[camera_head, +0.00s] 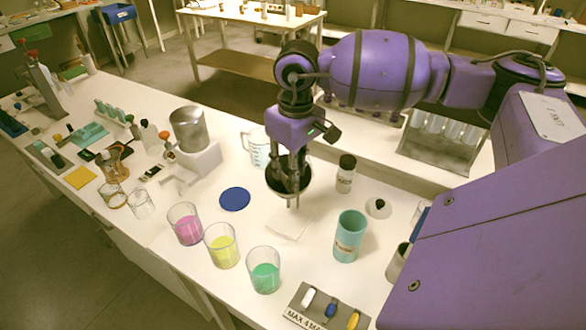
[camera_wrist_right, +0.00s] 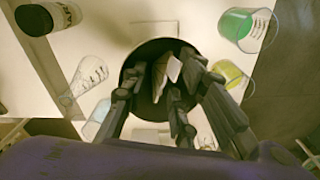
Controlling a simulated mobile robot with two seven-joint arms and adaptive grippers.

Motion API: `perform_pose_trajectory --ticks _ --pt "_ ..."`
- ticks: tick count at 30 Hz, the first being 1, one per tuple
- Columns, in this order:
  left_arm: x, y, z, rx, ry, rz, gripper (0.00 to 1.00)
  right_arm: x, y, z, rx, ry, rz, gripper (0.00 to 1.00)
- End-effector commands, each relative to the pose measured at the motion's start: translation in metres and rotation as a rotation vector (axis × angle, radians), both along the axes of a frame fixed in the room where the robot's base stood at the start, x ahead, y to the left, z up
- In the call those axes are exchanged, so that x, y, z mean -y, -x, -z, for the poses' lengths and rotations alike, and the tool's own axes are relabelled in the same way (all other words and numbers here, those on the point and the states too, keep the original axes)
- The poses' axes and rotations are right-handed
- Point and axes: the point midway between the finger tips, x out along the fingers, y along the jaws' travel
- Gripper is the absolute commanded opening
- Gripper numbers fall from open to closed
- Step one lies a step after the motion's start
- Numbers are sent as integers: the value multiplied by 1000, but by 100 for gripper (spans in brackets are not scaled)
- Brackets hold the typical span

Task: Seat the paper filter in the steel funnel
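My right gripper (camera_head: 289,160) points straight down over the dark steel funnel (camera_head: 278,186), its fingers at the funnel's mouth. The right wrist view looks down into the round dark funnel (camera_wrist_right: 146,52). A beige and white paper filter (camera_wrist_right: 161,76) shows inside the funnel's outline, between the gripper's fingers (camera_wrist_right: 165,80). The fingers stand apart around it; I cannot tell whether they touch it or how deep it sits. The filter is hidden in the head view. My left gripper is not in view.
Close by on the white bench are beakers of pink (camera_head: 186,224), yellow (camera_head: 222,246) and green (camera_head: 264,271) liquid, a teal cup (camera_head: 348,237), a dark-capped bottle (camera_head: 346,174), a glass jug (camera_head: 258,148) and a blue disc (camera_head: 235,199). A metal cylinder on a white stand (camera_head: 193,160) is further left.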

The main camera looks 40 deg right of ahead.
Motion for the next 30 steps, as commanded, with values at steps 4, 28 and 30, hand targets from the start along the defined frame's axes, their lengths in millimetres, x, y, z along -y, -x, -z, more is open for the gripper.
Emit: perform_pose_trajectory --ticks 4,28,30 --pt "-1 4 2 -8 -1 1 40 0 0 -6 0 0 0 27" --pt "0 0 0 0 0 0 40 1 4 -120 0 0 1 27" --pt "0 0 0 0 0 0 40 1 4 -120 -1 0 1 27"
